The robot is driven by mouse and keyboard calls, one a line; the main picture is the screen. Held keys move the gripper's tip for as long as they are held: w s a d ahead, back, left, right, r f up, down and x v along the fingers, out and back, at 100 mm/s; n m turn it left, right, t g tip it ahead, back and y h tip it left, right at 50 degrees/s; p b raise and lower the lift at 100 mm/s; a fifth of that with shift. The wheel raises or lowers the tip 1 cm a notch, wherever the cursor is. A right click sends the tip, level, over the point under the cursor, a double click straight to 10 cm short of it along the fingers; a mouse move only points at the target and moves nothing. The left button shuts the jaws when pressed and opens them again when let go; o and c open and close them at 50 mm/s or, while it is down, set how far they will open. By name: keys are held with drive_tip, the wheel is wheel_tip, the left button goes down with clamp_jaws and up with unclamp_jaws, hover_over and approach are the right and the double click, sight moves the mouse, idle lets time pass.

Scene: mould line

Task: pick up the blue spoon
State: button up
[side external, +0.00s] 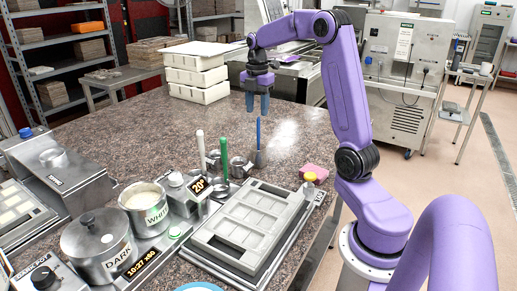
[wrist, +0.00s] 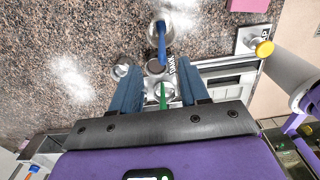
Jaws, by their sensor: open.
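The blue spoon (side external: 258,134) stands nearly upright, its handle up and its lower end at a small metal holder. Its blue handle also shows in the wrist view (wrist: 161,42), beyond my fingertips. My gripper (side external: 257,111) points down and is above the blue spoon, apart from it. In the wrist view my gripper (wrist: 160,78) has its two blue fingers spread with nothing held between them.
A white-handled spoon (side external: 201,148) and a green-handled spoon (side external: 223,152) stand left of the blue one. White trays (side external: 197,74) are stacked behind.

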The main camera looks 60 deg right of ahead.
sight(258, 128)
drive_tip(key=shift+s+d+f, duration=0.1)
drive_tip(key=shift+s+f, duration=0.05)
drive_tip(key=shift+f, duration=4)
clamp_jaws()
